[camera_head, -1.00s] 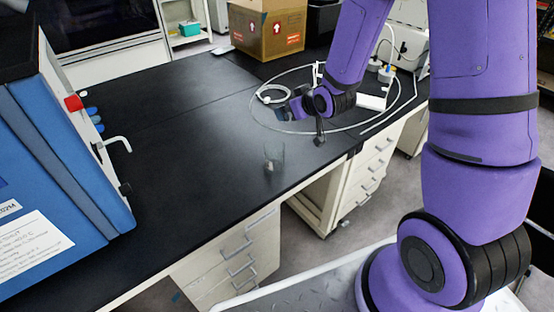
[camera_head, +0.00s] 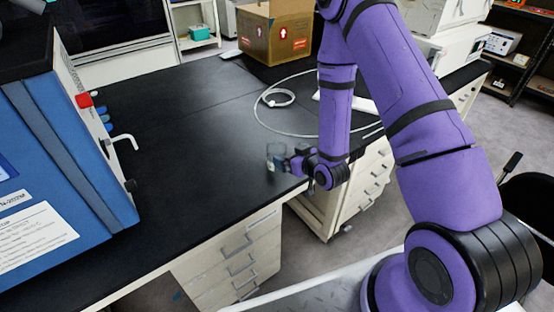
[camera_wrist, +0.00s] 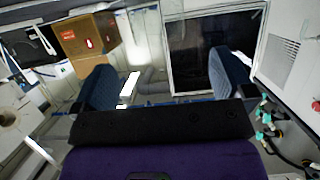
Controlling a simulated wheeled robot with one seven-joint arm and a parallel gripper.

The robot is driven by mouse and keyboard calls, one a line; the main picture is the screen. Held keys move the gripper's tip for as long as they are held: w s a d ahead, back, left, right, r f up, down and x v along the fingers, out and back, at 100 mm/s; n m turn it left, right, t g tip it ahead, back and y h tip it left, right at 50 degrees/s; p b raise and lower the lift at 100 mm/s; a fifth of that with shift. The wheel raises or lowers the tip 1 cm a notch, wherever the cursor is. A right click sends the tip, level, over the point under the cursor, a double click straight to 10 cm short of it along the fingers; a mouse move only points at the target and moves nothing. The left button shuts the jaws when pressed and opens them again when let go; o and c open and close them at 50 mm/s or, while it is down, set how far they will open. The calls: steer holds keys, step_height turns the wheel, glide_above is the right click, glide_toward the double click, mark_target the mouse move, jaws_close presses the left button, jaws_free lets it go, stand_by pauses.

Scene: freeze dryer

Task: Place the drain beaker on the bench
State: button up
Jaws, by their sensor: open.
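The drain beaker (camera_head: 271,150) is a small clear glass vessel standing upright on the black bench (camera_head: 190,180), near its front edge in the head view. My gripper (camera_head: 279,161) is low beside it, coming from the right, with its fingers at the beaker. In the wrist view my gripper (camera_wrist: 163,82) shows two blue-grey fingers spread wide apart. I cannot clearly make out the beaker's glass between them there, so whether the fingers touch it cannot be told.
The blue freeze dryer (camera_head: 60,150) stands at the left, with a white drain tap (camera_head: 125,141) and red knob (camera_head: 84,100). A cardboard box (camera_head: 275,35) and a looped clear tube (camera_head: 275,98) are toward the back. The bench's middle is clear.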

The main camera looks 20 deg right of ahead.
mark_target(272, 145)
steer(key=shift+r+x, duration=0.15)
steer(key=shift+x, duration=1.95)
steer(key=shift+r+x, duration=0.1)
steer(key=shift+x, duration=2.05)
steer(key=shift+w, duration=0.1)
steer(key=c, duration=1.3)
steer(key=shift+c, duration=0.2)
steer(key=shift+r, duration=0.1)
